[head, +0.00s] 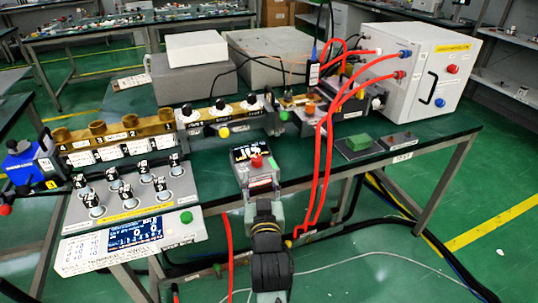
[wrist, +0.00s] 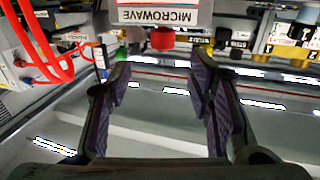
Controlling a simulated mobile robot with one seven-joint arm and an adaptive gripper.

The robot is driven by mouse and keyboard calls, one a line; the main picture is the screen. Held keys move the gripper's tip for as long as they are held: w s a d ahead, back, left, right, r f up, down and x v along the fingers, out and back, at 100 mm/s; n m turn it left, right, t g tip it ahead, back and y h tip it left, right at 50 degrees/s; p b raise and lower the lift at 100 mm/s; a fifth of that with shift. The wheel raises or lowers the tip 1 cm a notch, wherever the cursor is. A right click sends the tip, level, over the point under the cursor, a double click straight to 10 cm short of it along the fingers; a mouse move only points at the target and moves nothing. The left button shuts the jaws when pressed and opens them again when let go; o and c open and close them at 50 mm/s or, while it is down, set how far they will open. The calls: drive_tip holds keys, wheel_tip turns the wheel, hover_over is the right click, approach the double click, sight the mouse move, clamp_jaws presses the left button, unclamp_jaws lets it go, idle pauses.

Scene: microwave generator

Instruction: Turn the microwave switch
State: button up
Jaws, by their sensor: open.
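The small microwave box (head: 241,172) stands at the front edge of the green table in the head view, with a dark top panel. Its red switch knob (head: 257,160) rises from the top. In the wrist view the white MICROWAVE label (wrist: 160,14) is upside down at the top edge, with the red knob (wrist: 162,39) just below it. My gripper (head: 264,208) is in front of the box. In the wrist view my gripper's purple-padded fingers (wrist: 160,78) are open, with nothing between them. The knob appears beyond the fingertips, apart from them.
Red cables (head: 322,170) hang right of the box, from a white cabinet (head: 415,70). A grey console with black knobs (head: 130,195) stands to the left. Brass waveguide parts (head: 120,135) run behind.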

sight(257, 161)
drive_tip(key=w+p, duration=0.1)
drive_tip(key=w, duration=0.2)
drive_tip(key=w+p, duration=0.1)
drive_tip(key=w, duration=0.2)
drive_tip(key=w+p, duration=0.1)
drive_tip(key=w, duration=0.2)
drive_tip(key=shift+a+r, duration=0.2)
drive_tip(key=shift+a, duration=0.2)
drive_tip(key=shift+w+f, duration=0.15)
drive_tip(key=shift+w, duration=0.55)
clamp_jaws()
